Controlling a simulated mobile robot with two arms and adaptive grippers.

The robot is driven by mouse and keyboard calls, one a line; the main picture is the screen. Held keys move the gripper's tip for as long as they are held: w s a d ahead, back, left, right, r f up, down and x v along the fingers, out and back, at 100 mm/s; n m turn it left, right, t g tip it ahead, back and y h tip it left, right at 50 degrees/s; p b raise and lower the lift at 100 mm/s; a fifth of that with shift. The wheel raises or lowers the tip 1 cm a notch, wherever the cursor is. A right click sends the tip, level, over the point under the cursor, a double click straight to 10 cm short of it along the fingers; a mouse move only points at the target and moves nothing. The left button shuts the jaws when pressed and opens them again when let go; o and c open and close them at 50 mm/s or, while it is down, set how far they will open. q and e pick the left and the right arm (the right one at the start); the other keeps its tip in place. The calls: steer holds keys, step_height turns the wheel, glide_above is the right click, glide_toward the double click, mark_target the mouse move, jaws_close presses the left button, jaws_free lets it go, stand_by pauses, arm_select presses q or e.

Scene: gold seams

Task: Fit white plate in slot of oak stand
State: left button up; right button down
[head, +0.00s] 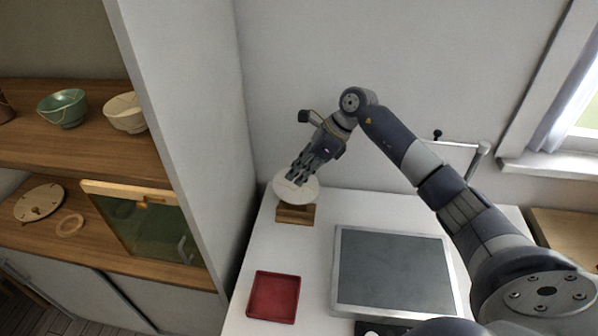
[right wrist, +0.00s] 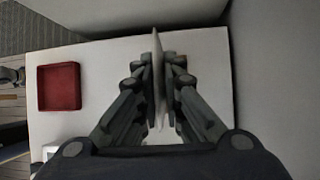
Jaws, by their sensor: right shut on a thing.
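The white plate (head: 284,191) stands on edge at the oak stand (head: 295,214) near the back left of the white table. My right gripper (head: 297,181) is shut on the plate from above. In the right wrist view the plate (right wrist: 157,75) shows edge-on as a thin upright sliver between the two fingers of the gripper (right wrist: 158,85). The plate's lower edge meets the top of the stand in the head view; I cannot tell whether it sits inside the slot. My left gripper is not in view.
A red square tray (head: 274,297) lies on the table in front of the stand, and a grey-topped panel (head: 392,272) lies to its right. A tall white partition (head: 190,120) stands left of the table. Wooden shelves beyond hold a green bowl (head: 63,108) and a cream bowl (head: 125,113).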

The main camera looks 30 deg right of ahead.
mark_target(288, 195)
steer(key=shift+f+b, duration=1.45)
steer(key=shift+f, duration=0.35)
steer(key=c, duration=1.7)
jaws_free()
steer(key=shift+o, duration=0.2)
steer(key=o, duration=0.5)
steer(key=shift+c, duration=0.2)
steer(key=shift+r+p, duration=2.25)
steer(key=shift+r, duration=1.75)
